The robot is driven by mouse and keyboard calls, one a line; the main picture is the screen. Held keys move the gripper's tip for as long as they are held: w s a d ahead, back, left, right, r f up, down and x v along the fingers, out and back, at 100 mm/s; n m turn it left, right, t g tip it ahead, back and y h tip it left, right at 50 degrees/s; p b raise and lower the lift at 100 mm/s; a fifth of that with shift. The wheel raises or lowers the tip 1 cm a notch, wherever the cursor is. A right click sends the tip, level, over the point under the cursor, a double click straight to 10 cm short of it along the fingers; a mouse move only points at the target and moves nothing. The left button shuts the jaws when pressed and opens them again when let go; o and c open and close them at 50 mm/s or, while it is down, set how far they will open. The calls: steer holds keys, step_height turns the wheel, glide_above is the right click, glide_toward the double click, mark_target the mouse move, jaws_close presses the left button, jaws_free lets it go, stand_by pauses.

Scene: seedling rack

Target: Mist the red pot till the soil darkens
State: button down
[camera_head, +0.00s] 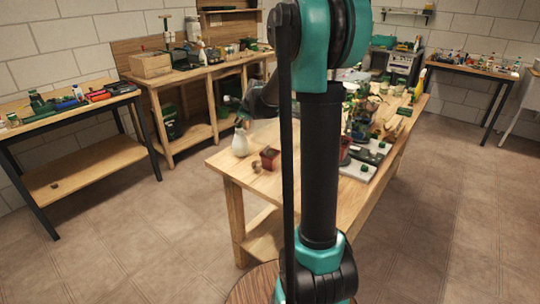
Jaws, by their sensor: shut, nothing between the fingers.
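A small red pot (270,158) with dark soil stands near the front left corner of the wooden table (222,163). A white spray bottle (240,145) stands upright to its left. My gripper (243,116) is small and dark in this view, just above the bottle's top. It is shut and holds nothing. I cannot tell whether it touches the bottle. A second, dark red pot (344,152) stands to the right, partly hidden by my arm. The soil's wetness is too small to tell.
My arm's upright link hides the table's middle. A small brown object (256,167) lies beside the red pot. A pale tray (362,164) with green seedlings is to the right. Side benches (75,118) with tools line the walls. The floor at left is clear.

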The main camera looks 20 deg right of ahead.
mark_target(239, 130)
steer(key=shift+r, duration=0.25)
step_height(239, 130, up, 6)
stand_by(0.8)
stand_by(0.4)
steer(key=s+d+f+n+g+h, duration=0.1)
steer(key=s+f+n, duration=0.6)
steer(key=s, duration=0.6)
steer(key=s+d+f+n+g+h, duration=0.1)
steer(key=s+d+f+n+g, duration=0.1)
steer(key=s+f+n, duration=0.5)
steer(key=s+d+f+n+g, duration=0.1)
steer(key=s+f+n, duration=0.6)
steer(key=s, duration=1.3)
steer(key=shift+d+n+g+h, duration=0.3)
steer(key=shift+n+h, duration=0.1)
steer(key=shift+n, duration=0.8)
steer(key=shift+a+r, duration=0.1)
